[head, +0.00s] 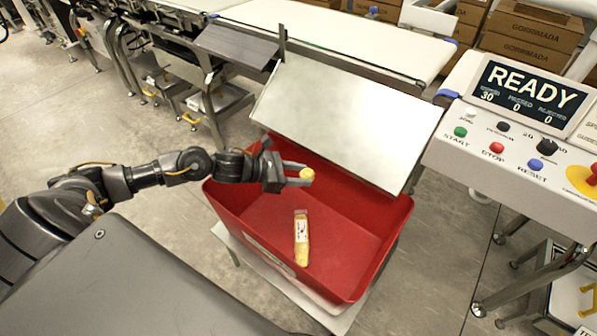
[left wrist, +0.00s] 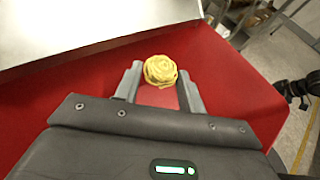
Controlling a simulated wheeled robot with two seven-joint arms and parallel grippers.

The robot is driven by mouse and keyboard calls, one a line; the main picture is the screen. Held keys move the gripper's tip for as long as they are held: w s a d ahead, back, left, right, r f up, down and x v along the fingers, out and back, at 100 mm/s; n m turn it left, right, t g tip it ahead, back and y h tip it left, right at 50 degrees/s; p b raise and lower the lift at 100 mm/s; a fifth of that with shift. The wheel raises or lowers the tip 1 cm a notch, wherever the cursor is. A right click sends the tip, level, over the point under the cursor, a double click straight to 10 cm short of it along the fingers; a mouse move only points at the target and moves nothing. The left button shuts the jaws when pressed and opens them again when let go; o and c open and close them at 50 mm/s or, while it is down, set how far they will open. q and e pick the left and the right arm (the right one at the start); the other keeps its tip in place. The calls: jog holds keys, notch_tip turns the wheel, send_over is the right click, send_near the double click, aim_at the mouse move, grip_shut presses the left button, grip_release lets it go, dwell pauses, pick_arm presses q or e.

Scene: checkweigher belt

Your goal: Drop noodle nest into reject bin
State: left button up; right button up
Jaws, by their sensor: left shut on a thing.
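The noodle nest (head: 307,173) is a small round yellow bundle. It sits at the fingertips of my left gripper (head: 300,177), which is shut on it. In the left wrist view the nest (left wrist: 160,71) shows between the two grey fingers of the left gripper (left wrist: 160,82). The reject bin is a red open tub (head: 375,240), and the nest is held above its inside. The red bin wall (left wrist: 235,85) fills much of the left wrist view.
A yellow packet with a white label (head: 301,240) lies inside the bin. A sloping metal plate (head: 345,115) stands at the bin's back edge, below the white belt (head: 340,40). A control panel (head: 520,150) with a READY screen stands at the right.

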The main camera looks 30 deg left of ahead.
jog(key=shift+r, duration=0.1)
pick_arm(q)
jog(key=o, duration=1)
jog(key=shift+o, duration=0.2)
jog(key=shift+s, duration=0.1)
jog(key=v, duration=1)
jog(key=shift+s+a+r, duration=0.2)
jog(key=shift+a+r, duration=0.05)
pick_arm(e)
jog(key=shift+s+r, duration=0.2)
jog(key=shift+r, duration=0.15)
jog(key=shift+w+r, duration=0.1)
jog(key=shift+w, duration=0.3)
jog(key=shift+d, duration=0.1)
